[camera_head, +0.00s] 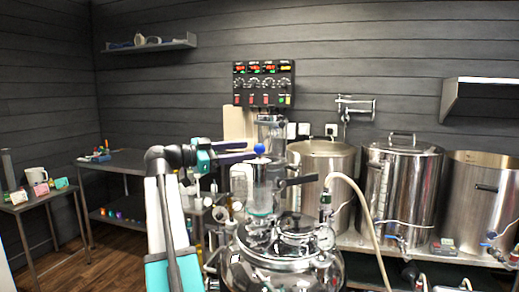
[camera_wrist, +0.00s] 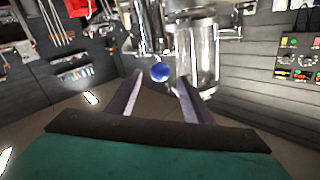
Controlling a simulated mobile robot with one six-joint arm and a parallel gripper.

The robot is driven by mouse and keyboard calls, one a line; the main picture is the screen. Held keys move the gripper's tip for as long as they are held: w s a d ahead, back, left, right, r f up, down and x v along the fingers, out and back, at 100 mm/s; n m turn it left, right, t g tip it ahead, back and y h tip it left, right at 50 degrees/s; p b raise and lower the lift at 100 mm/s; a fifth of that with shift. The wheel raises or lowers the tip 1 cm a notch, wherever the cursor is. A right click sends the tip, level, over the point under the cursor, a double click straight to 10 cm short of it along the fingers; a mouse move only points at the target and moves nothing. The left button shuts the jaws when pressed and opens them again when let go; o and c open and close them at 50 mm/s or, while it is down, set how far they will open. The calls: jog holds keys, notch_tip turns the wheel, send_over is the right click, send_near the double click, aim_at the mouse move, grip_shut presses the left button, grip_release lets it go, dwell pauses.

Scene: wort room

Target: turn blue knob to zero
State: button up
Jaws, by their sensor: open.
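The blue knob (camera_head: 259,149) is a small round ball at the top of the glass and steel apparatus, in the middle of the head view. In the wrist view the blue knob (camera_wrist: 160,72) shows beyond and between the fingertips, beside a clear glass cylinder (camera_wrist: 196,55). My gripper (camera_head: 250,152) is open and reaches in from the left at about the knob's height. In the wrist view my gripper (camera_wrist: 158,84) has its two fingers spread with nothing held between them. I cannot tell whether a finger touches the knob. No scale or zero mark is readable.
Steel kettles (camera_head: 398,190) stand on a bench at right. A control panel (camera_head: 264,83) hangs on the back wall. A dark table (camera_head: 130,160) is at left. A beige hose (camera_head: 360,205) curves right of the vessel.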

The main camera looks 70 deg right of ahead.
aim_at(260, 149)
jog(key=shift+x, duration=3.1)
jog(key=c, duration=1.1)
jog(key=shift+o, duration=0.2)
jog(key=shift+f, duration=0.1)
